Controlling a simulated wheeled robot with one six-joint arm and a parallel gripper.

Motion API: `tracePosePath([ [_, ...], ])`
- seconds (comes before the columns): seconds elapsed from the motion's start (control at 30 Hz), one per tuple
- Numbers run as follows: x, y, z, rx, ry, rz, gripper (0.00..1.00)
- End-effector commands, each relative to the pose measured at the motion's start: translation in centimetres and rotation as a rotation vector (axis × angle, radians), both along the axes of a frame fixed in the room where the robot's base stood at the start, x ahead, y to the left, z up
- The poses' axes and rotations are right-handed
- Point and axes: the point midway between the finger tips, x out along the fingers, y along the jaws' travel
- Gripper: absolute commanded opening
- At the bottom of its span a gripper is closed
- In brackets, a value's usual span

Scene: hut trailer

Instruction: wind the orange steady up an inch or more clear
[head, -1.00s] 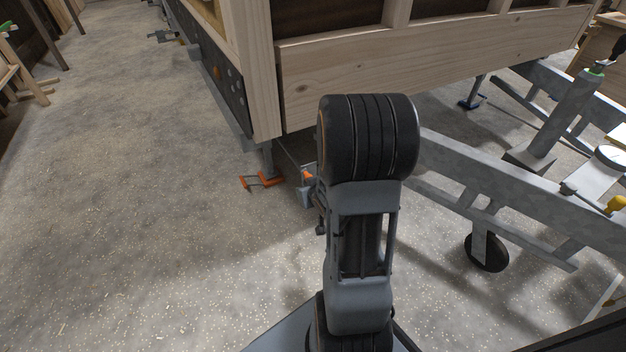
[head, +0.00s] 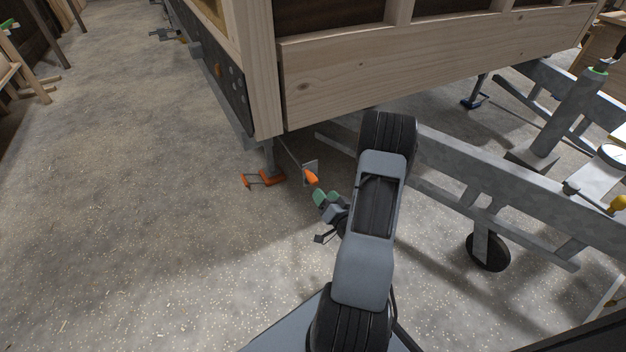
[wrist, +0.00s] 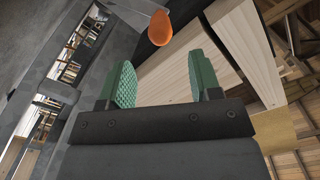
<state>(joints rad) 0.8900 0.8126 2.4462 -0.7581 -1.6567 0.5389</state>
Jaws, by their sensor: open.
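The orange steady (head: 268,177) stands under the near corner of the wooden hut, its orange foot at the floor; I cannot tell whether the foot presses on it. A thin rod runs from by the steady towards an orange grip (head: 311,177), which also shows in the wrist view (wrist: 160,28) beyond the fingertips, roughly in line with the gap between them. My gripper (head: 325,197) has green pads and is just below and right of the grip, apart from it. In the wrist view my gripper (wrist: 162,82) is open and empty.
The hut's timber edge (head: 400,75) overhangs close above. A grey trailer drawbar (head: 510,190) with a jockey wheel (head: 488,252) lies to the right. A blue-footed steady (head: 473,102) stands farther back. The floor at left (head: 130,200) is clear.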

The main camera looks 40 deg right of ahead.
Motion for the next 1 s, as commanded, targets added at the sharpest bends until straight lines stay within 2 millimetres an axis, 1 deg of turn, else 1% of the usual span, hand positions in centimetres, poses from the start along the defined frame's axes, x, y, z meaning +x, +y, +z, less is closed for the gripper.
tracePosePath([
  [0.03,1.2,0.0,0.0,-0.004,-0.004,0.006,0.58],
  [0.2,4.3,-0.5,-0.1,-0.002,-0.003,0.004,0.58],
  [0.4,7.1,-0.9,-0.1,-0.003,-0.001,0.002,0.58],
  [0.5,8.0,-1.0,-0.1,-0.001,0.000,0.001,0.58],
  [0.63,8.6,-1.1,0.0,-0.001,0.000,0.001,0.58],
  [1.0,8.9,-1.2,0.0,-0.001,0.001,-0.001,0.57],
])
